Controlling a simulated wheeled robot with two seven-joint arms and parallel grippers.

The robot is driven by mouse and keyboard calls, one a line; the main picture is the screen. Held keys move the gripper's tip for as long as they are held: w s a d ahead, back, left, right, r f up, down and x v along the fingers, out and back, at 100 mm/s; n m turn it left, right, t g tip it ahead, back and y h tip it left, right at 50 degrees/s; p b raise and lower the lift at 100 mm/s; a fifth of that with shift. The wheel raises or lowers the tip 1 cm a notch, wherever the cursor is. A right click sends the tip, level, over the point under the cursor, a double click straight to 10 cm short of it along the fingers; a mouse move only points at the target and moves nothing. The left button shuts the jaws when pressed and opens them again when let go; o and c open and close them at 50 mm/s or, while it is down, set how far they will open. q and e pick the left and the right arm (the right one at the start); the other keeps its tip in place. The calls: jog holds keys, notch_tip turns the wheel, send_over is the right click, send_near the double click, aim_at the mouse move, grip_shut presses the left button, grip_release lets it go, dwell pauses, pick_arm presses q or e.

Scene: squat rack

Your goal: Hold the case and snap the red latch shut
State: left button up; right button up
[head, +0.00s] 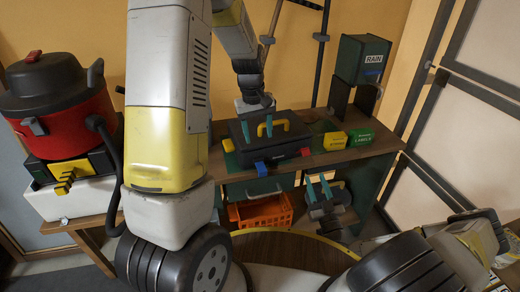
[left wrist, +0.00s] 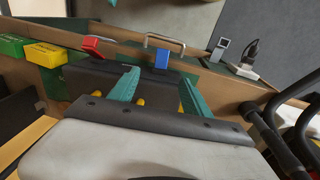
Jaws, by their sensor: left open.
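The dark case (head: 235,133) lies on the workbench with a yellow handle (head: 285,121) on top. Its red latch (head: 305,152) is on the front right edge; in the left wrist view the red latch (left wrist: 92,44) looks tilted outward. A blue latch (head: 260,168) is at the front left and also shows in the left wrist view (left wrist: 162,59). My left gripper (head: 264,128) is open above the case by the handle, its teal fingers (left wrist: 158,90) apart; contact is unclear. My right gripper (head: 318,188) is open and empty in front of the bench, below the red latch.
Yellow (head: 333,140) and green (head: 360,137) label boxes stand right of the case. A green RAIN box (head: 361,60) stands behind. An orange crate (head: 262,212) is below the bench. A red vacuum (head: 65,105) stands left.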

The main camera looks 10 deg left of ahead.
pick_arm(q)
jog(key=n+g+y, duration=0.1)
send_over(260, 164)
notch_tip(260, 164, down, 9)
jog(key=shift+r, duration=0.1)
notch_tip(260, 164, down, 8)
jog(key=shift+r, duration=0.1)
grip_shut()
dwell(1.3)
dwell(0.4)
dwell(0.4)
dwell(0.4)
